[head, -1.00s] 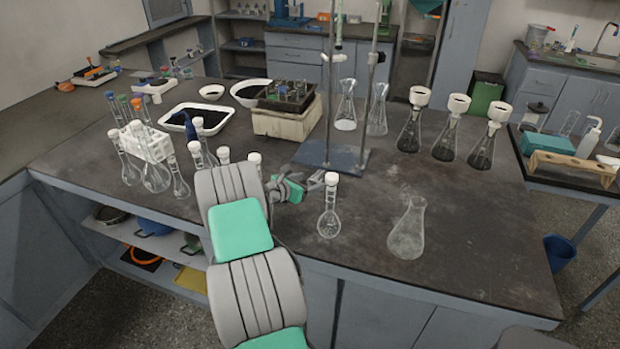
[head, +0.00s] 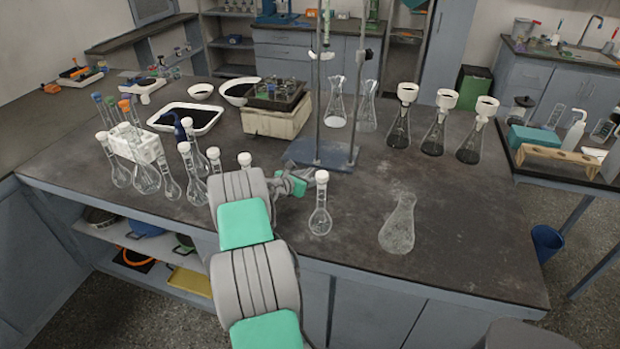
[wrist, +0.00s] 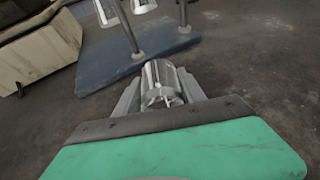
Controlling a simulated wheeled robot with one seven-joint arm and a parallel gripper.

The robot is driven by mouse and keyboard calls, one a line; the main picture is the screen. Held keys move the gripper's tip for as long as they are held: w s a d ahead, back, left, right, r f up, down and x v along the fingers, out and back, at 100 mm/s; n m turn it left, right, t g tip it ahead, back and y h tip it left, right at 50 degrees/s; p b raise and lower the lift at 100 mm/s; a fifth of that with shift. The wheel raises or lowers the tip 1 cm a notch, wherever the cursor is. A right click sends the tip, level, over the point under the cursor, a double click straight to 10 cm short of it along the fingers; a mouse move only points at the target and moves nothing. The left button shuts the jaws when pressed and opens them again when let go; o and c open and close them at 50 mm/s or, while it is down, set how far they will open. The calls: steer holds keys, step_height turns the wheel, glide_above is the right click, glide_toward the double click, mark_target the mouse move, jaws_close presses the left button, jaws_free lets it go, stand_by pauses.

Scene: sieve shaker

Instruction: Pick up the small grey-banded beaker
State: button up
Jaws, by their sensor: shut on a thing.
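The small beaker (wrist: 160,78) shows in the wrist view as a clear, shiny glass cylinder between my fingers. My gripper (wrist: 158,100) is shut on it. Its grey band cannot be made out clearly. In the head view my gripper (head: 306,178) is low over the bench, just left of a stoppered flask and in front of the stand's base. The beaker is too small and covered to make out there. I cannot tell whether it touches the bench top.
A white-stoppered flask (head: 320,207) stands close right of my gripper. The retort stand's blue base (head: 325,156) is just behind, also seen in the wrist view (wrist: 120,62). A conical flask (head: 398,225) stands further right. Several stoppered flasks (head: 190,182) stand left. The bench's right front is clear.

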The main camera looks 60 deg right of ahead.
steer(key=c, duration=0.8)
steer(key=shift+o, duration=0.2)
